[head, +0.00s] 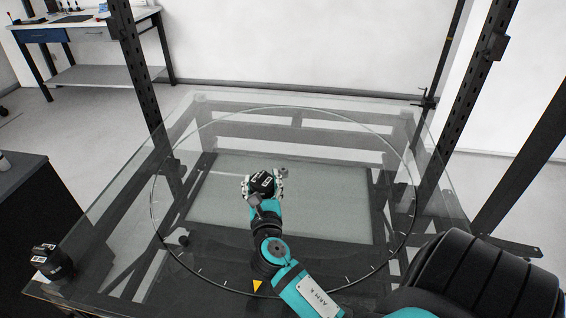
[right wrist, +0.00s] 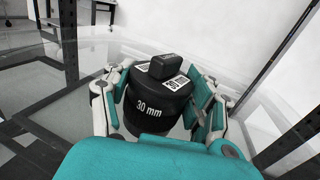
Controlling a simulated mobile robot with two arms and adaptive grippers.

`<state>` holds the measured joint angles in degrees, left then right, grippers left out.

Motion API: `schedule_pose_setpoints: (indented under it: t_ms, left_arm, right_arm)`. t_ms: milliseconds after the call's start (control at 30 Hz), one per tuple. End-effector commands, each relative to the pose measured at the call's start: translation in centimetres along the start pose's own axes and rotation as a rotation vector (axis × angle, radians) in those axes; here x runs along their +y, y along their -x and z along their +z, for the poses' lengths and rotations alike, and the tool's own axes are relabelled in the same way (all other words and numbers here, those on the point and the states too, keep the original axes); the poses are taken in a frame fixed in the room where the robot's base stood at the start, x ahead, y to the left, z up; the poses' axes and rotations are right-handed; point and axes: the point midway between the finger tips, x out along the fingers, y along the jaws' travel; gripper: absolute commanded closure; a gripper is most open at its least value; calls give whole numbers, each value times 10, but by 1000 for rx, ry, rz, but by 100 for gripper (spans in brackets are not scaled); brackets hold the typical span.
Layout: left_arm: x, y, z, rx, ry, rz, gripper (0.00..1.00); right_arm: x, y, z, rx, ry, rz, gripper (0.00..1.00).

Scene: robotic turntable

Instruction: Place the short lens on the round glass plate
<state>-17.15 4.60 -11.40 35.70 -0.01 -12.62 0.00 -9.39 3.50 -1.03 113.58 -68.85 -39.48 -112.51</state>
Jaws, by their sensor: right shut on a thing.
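The short lens (head: 263,183) is a black cylinder with a small block on its top, white code labels and the marking "30 mm". My right gripper (head: 262,190) is shut around its sides, and the lens (right wrist: 158,100) also shows upright between the fingers in the right wrist view. The round glass plate (head: 330,150) is the clear disc with a thin dark rim and tick marks. The gripper and lens are over its inner area. I cannot tell whether the lens base touches the glass. My left gripper is not in view.
A second black lens-like object (head: 50,262) stands at the table's front left corner. Dark upright posts (head: 145,80) rise on the left and right sides. A yellow triangle (head: 257,286) marks the front rim. The plate around my gripper is clear. A workbench (head: 85,22) stands far back left.

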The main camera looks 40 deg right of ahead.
Motion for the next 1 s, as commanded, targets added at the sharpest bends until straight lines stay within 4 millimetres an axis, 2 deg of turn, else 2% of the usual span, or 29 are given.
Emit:
schedule_pose_setpoints:
  t_ms: [33, 267, 367, 800, 1000]
  left_arm:
    - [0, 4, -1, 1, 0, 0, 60]
    - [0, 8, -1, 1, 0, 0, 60]
    - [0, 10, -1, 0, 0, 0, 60]
    - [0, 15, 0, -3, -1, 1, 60]
    - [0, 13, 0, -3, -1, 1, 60]
  right_arm:
    - [-2, -8, 6, -2, -3, -24, 90]
    - [-11, -29, 6, -3, 1, -66, 90]
    - [-20, -46, 5, -4, 2, -68, 90]
    - [-67, -144, -6, -3, 1, -67, 90]
    - [-75, -162, -9, -3, -1, -64, 90]
